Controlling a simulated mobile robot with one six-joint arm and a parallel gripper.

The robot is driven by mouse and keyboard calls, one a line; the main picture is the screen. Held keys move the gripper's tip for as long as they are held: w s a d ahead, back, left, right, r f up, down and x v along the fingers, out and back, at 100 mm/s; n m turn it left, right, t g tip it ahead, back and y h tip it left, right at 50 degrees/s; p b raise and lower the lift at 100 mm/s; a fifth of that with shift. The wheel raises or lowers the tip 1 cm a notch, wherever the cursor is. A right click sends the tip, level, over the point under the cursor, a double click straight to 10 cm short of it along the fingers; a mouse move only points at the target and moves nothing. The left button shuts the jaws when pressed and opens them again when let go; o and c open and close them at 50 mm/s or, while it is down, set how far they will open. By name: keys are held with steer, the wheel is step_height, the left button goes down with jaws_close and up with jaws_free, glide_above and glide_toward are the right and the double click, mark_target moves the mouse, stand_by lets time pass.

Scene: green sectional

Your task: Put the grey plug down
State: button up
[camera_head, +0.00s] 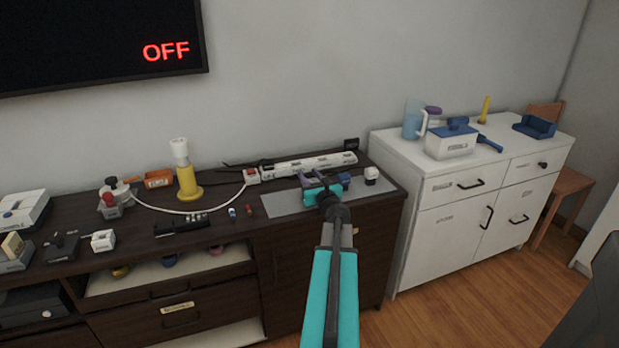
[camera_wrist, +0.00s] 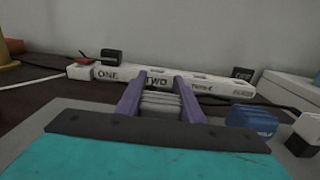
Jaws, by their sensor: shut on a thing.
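My gripper (camera_wrist: 157,104) is shut on the grey plug (camera_wrist: 160,106), whose ribbed body shows between the two purple fingers in the wrist view. In the head view my gripper (camera_head: 309,179) is over the grey mat (camera_head: 285,203) at the right end of the dark cabinet, just in front of the white power strip. The plug is largely hidden there by the gripper. I cannot tell whether the plug touches the mat.
The white power strip (camera_head: 310,164), marked ONE, TWO and THREE, lies behind my gripper. A blue block (camera_wrist: 252,121) and a black-and-white block (camera_head: 371,175) are to the right. A yellow stand (camera_head: 188,184) is to the left. The mat's left part is clear.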

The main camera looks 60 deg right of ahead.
steer(key=shift+f, duration=0.2)
steer(key=o, duration=1.1)
steer(key=shift+r, duration=0.1)
steer(key=shift+c, duration=0.2)
steer(key=shift+r, duration=0.15)
steer(key=shift+v, duration=4.7)
steer(key=shift+s+a+r+p, duration=0.1)
steer(key=shift+s+a+p, duration=0.2)
steer(key=shift+p, duration=0.5)
steer(key=shift+p+v, duration=0.9)
steer(key=shift+p, duration=0.05)
